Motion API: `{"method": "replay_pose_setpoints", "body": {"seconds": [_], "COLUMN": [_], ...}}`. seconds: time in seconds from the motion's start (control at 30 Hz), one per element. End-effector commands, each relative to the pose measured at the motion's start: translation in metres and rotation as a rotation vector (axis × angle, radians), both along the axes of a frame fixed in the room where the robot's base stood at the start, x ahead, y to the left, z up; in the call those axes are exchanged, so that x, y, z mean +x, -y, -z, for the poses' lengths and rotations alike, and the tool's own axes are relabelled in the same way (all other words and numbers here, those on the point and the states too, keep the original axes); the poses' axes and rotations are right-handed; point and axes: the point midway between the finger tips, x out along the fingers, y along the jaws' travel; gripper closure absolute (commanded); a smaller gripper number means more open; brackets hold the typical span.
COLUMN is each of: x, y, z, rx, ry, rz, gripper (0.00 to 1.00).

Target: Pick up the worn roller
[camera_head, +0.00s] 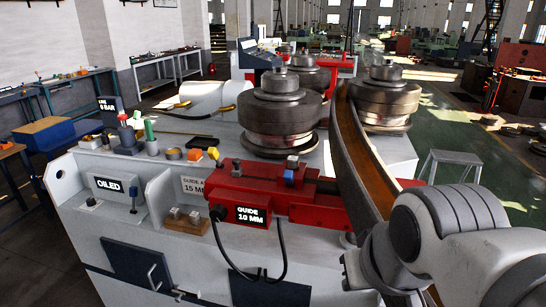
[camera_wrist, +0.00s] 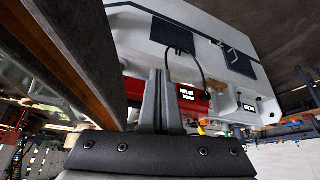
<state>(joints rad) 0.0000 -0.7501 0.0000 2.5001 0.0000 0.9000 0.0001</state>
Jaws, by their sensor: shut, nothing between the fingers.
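Several large stacked steel rollers stand on the bender: a front one (camera_head: 280,112), a right one (camera_head: 384,98) beside the curved beam, and a back one (camera_head: 308,72). I cannot tell which is the worn roller; no label marks one. My gripper shows in the wrist view (camera_wrist: 162,80) with its two fingers together, shut and empty. In the head view my white arm comes in at the lower right, and the fingertips cannot be made out there. The wrist view shows no roller clearly; it has the machine's front and the beam close to the gripper.
A curved rusty steel beam (camera_head: 362,155) runs between the rollers and my arm. A red guide unit (camera_head: 262,190) reading "GUIDE 10 MM" with a black cable sits on the grey bender body (camera_head: 130,222). A grey stool (camera_head: 450,160) stands right. Small tools and bottles lie left.

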Motion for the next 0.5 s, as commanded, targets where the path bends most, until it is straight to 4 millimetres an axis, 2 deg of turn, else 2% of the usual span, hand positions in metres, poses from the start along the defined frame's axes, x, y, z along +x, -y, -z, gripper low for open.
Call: {"method": "replay_pose_setpoints", "body": {"seconds": [0.4, 0.5], "x": [0.0, 0.0014], "y": [0.0, -0.0001], "z": [0.0, -0.0013], "rx": [0.0, -0.001], "ry": [0.0, 0.0], "rz": [0.0, -0.002], "gripper": [1.0, 0.84]}}
